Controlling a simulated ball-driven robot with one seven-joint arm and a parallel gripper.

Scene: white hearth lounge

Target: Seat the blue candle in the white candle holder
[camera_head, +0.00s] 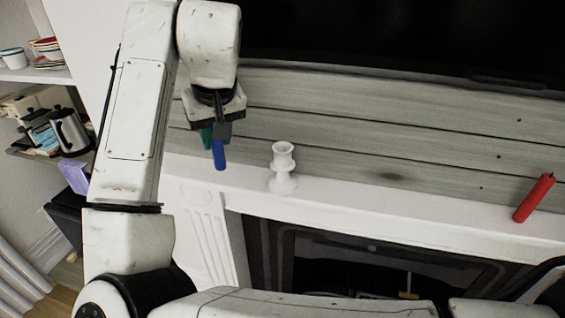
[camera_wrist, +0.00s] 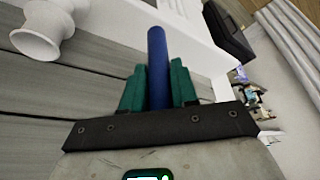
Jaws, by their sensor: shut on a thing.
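The blue candle (camera_head: 219,155) is held between the green fingers of my gripper (camera_head: 214,134), its lower end pointing down. In the wrist view the candle (camera_wrist: 157,68) stands out between the two green fingers of my gripper (camera_wrist: 158,88), which are shut on it. The white candle holder (camera_head: 283,168) stands upright on the white mantel, to the right of the candle and apart from it. The holder also shows at the upper left of the wrist view (camera_wrist: 42,30), partly cut off. Its cup looks empty in the head view.
A red candle (camera_head: 534,198) leans on the right part of the white mantel (camera_head: 400,208). Grey wood panelling (camera_head: 400,130) rises behind, with a dark screen (camera_head: 400,35) above. A fireplace opening lies below. Shelves with bowls and a kettle (camera_head: 70,132) stand at the left.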

